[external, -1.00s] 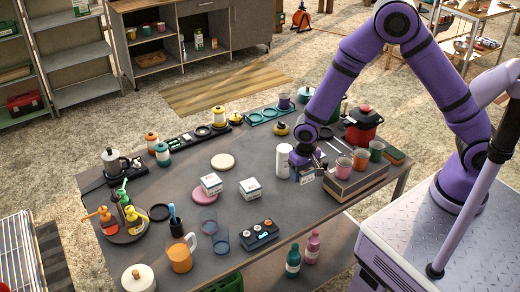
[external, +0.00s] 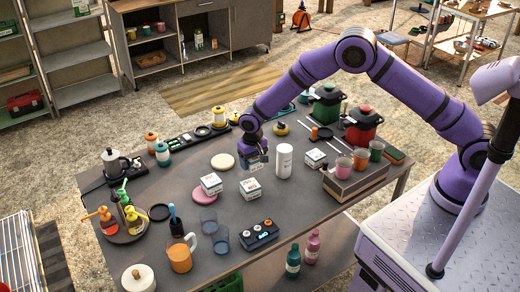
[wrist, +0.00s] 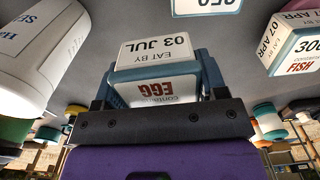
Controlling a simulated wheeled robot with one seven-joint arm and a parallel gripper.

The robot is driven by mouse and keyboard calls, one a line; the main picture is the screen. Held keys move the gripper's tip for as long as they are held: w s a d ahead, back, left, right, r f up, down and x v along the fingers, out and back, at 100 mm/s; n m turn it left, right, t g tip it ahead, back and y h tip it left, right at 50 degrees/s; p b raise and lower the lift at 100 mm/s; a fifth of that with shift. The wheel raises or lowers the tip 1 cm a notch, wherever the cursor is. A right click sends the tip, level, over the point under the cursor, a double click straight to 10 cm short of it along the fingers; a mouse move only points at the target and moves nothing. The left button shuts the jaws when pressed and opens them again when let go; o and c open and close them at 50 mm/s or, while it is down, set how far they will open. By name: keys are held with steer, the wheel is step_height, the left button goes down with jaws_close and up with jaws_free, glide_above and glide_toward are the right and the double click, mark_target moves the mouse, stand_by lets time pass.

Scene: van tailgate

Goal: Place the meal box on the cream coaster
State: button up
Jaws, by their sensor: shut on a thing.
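My gripper (external: 254,163) is shut on a white meal box (wrist: 155,88), whose labels read "EGG" and "EAT BY 03 JUL" in the wrist view. The blue-grey fingers are on either side of it. In the external view the held box is mostly hidden by the gripper. The cream coaster (external: 222,161) is a round, empty disc on the table, just left of my gripper.
A white cylinder (external: 284,161) stands right of my gripper; it also shows in the wrist view (wrist: 38,50). A box labelled "FISH" (wrist: 297,45) is at the wrist view's right. Several jars and a dark tray (external: 203,132) line the far edge.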

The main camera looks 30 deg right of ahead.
glide_above(226, 165)
steer(key=shift+s+d+f, duration=0.1)
steer(key=shift+s+f, duration=0.05)
steer(key=shift+f, duration=0.45)
steer(key=shift+f, duration=1.7)
steer(key=shift+f, duration=0.15)
steer(key=o, duration=1)
step_height(226, 165, up, 12)
